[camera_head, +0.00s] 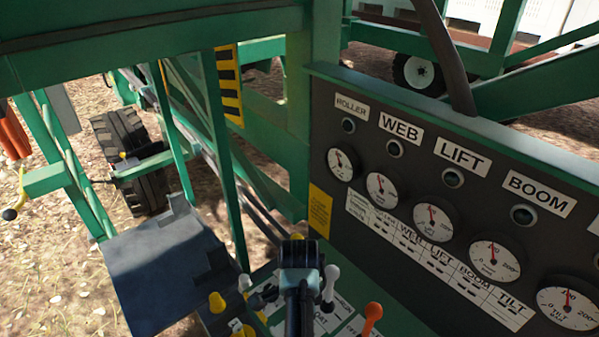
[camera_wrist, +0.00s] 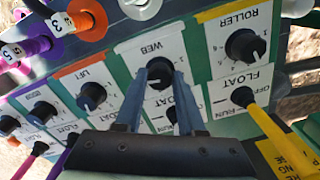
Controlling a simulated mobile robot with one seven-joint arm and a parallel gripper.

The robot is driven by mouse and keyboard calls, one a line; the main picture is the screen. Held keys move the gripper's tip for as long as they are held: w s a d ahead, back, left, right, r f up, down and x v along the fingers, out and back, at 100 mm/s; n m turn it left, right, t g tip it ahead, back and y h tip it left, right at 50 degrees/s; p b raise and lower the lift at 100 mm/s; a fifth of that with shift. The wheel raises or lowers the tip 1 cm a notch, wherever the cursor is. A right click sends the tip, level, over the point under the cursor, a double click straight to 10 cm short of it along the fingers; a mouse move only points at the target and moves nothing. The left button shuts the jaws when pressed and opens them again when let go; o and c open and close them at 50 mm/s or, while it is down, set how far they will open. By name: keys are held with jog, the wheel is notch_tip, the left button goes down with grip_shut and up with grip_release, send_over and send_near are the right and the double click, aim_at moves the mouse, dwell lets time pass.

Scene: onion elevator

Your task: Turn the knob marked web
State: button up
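The web knob (camera_wrist: 160,68) is a round black knob under an upside-down WEB label (camera_wrist: 155,47) on a white plate in the wrist view. My gripper (camera_wrist: 160,76) is open, with one blue-grey finger on each side of this knob in the picture. I cannot tell whether the fingers touch it. A smaller black knob (camera_wrist: 172,112) on the same plate shows between the fingers, closer to the palm. In the head view my arm's end covers part of the control box, and I cannot make out the web knob there.
The roller knob (camera_wrist: 245,46) is to the right and the lift knob (camera_wrist: 92,95) to the left. A yellow lever (camera_wrist: 268,125) rises close to my gripper's right. In the head view, a gauge panel (camera_head: 318,120) with its own WEB label (camera_head: 400,127) stands to the right.

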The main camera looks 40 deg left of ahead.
grip_shut()
jog(key=n+p, duration=0.1)
jog(key=n, duration=0.1)
jog(key=shift+r+n, duration=0.1)
jog(key=shift+n, duration=0.3)
jog(key=n+p, duration=0.1)
jog(key=n, duration=0.3)
jog(key=shift+n+p, duration=0.3)
jog(key=n, duration=0.4)
jog(key=shift+n+p, duration=0.3)
jog(key=shift+p, duration=0.05)
jog(key=shift+n, duration=1.8)
